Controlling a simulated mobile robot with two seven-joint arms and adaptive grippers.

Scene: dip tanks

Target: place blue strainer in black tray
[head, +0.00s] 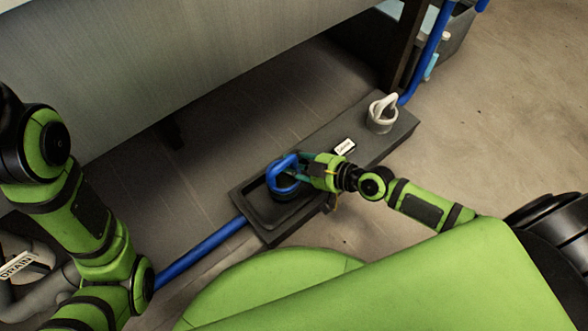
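The blue strainer (284,163), with a thick looped blue handle, is at the black tray (258,219), the recessed left end of a long dark block. Its lower part looks dark and sits within the tray's outline; whether it rests on the tray floor is unclear. My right gripper (303,168) reaches in from the right, with its teal fingertips at the right side of the handle. The fingers partly overlap the handle, and I cannot tell whether they grip it. My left arm shows at the left, but its gripper is out of view.
A grey cup-like piece with a looped handle (382,114) stands on the block's far right end. A small white label (345,146) lies between. A blue pipe (200,250) runs to the tray's left end. A large grey tank (170,70) overhangs behind.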

